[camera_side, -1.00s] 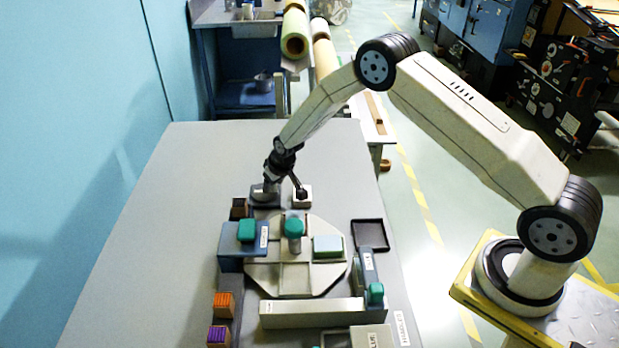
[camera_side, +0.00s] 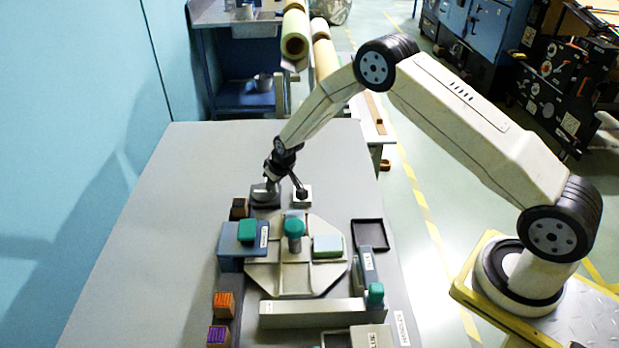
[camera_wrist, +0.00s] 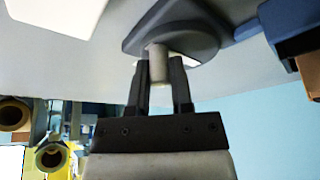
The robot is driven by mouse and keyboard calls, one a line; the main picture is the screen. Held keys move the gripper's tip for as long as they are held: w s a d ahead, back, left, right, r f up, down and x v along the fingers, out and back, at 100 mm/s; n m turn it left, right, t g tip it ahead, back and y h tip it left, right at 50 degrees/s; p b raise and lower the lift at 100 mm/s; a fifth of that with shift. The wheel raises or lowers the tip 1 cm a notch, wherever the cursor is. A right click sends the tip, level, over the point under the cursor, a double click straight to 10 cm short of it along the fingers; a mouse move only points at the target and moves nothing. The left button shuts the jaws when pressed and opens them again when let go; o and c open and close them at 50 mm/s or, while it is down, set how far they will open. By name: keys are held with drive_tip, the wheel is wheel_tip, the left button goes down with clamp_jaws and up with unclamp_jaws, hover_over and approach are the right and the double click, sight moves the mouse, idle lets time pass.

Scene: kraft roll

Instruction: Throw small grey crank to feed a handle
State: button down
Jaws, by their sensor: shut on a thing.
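The small grey crank (camera_wrist: 158,64) shows in the wrist view as a light grey post between my two dark fingers. It rises from a dark slate-grey base (camera_wrist: 185,30), which stands at the far end of the fixture in the side view (camera_side: 267,203). My gripper (camera_wrist: 158,85) is shut on the post. In the side view my gripper (camera_side: 270,183) is at the dark base and hides part of the crank. Lettering on the base is not readable.
A white block (camera_side: 302,202) stands right of the base, close to my gripper. Nearer the camera are a blue box with a green knob (camera_side: 247,230), an octagonal plate (camera_side: 262,277) and a dark tray (camera_side: 369,234). The table's left side is clear.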

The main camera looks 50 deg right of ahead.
sight(262, 187)
drive_tip(key=shift+w+d+n+y, duration=0.15)
drive_tip(key=shift+n+y, duration=0.15)
drive_tip(key=shift+n, duration=0.3)
drive_tip(key=shift+w+d+n+y, duration=0.1)
drive_tip(key=shift+w+n+y, duration=0.2)
drive_tip(key=shift+n, duration=0.65)
drive_tip(key=shift+w+d+n+y, duration=0.1)
drive_tip(key=shift+n+y, duration=0.3)
drive_tip(key=shift+n, duration=0.55)
drive_tip(key=n, duration=0.2)
drive_tip(key=w+n+g+y, duration=0.1)
drive_tip(key=n, duration=0.1)
drive_tip(key=shift+d, duration=0.1)
drive_tip(key=n+g, duration=0.1)
drive_tip(key=n, duration=0.1)
drive_tip(key=w+n+g+y, duration=0.1)
drive_tip(key=n, duration=0.1)
drive_tip(key=shift+n, duration=0.4)
drive_tip(key=shift+w+a+n+g, duration=0.25)
drive_tip(key=shift+n+g, duration=0.15)
drive_tip(key=shift+n, duration=0.55)
drive_tip(key=shift+w+a+n+g, duration=0.15)
drive_tip(key=shift+n+g, duration=0.25)
drive_tip(key=shift+n, duration=0.55)
drive_tip(key=shift+a+n, duration=0.1)
drive_tip(key=shift+n, duration=0.2)
drive_tip(key=c, duration=0.5)
unclamp_jaws()
drive_tip(key=shift+y, duration=0.3)
drive_tip(key=shift+r, duration=0.1)
